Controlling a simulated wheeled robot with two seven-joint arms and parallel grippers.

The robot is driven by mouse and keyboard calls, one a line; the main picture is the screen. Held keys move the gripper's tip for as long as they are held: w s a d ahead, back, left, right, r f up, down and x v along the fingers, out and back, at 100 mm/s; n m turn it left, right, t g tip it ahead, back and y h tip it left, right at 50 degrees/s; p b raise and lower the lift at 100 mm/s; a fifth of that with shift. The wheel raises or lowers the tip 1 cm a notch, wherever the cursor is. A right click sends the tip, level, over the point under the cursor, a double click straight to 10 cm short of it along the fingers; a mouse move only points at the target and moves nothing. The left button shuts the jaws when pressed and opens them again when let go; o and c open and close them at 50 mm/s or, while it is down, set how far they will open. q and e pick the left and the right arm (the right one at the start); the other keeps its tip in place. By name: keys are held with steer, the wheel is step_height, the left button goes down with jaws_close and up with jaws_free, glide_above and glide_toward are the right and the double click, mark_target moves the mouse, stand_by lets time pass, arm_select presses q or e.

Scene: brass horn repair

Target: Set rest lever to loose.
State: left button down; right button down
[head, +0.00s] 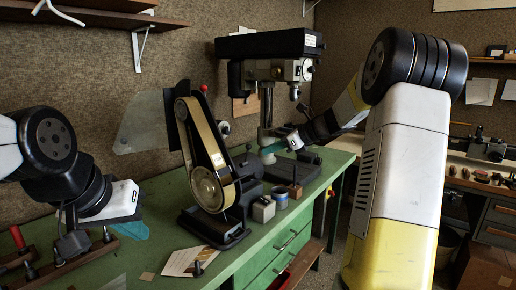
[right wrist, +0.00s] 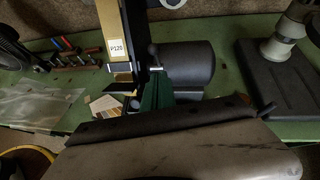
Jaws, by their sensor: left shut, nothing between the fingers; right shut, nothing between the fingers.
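The belt grinder (head: 208,175) stands on the green bench, with a tan belt and a red knob (head: 204,88) at its top. In the right wrist view its belt with a P120 label (right wrist: 117,47) rises just left of my fingers, and a small dark plate (right wrist: 118,85) lies beside it. I cannot tell which part is the rest lever. My left gripper (head: 134,231) is shut and empty over the bench's left part.
A drill press (head: 272,68) stands behind the grinder, close to my right arm. A tin (head: 263,210) and a blue cup (head: 280,195) stand right of the grinder. Sample sheets (head: 187,262) lie in front. A tool rack (head: 50,262) is at left.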

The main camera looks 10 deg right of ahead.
steer(key=v, duration=0.9)
steer(key=shift+r, duration=0.6)
steer(key=s+a+f+n+g+h, duration=0.1)
steer(key=s+a+n+h, duration=0.1)
steer(key=s+a+n, duration=0.5)
steer(key=s+a+f+n+g+h, duration=0.1)
steer(key=s+a+n, duration=0.2)
steer(key=s+n, duration=0.35)
steer(key=s+f+n+h, duration=0.2)
steer(key=s+n, duration=0.4)
steer(key=s, duration=0.2)
steer(key=s+f+n+h, duration=0.2)
steer(key=s+f+n, duration=0.1)
steer(key=s+n, duration=0.3)
steer(key=shift+s+a+f+t, duration=0.25)
steer(key=shift+s+a+t, duration=0.05)
steer(key=shift+s, duration=0.65)
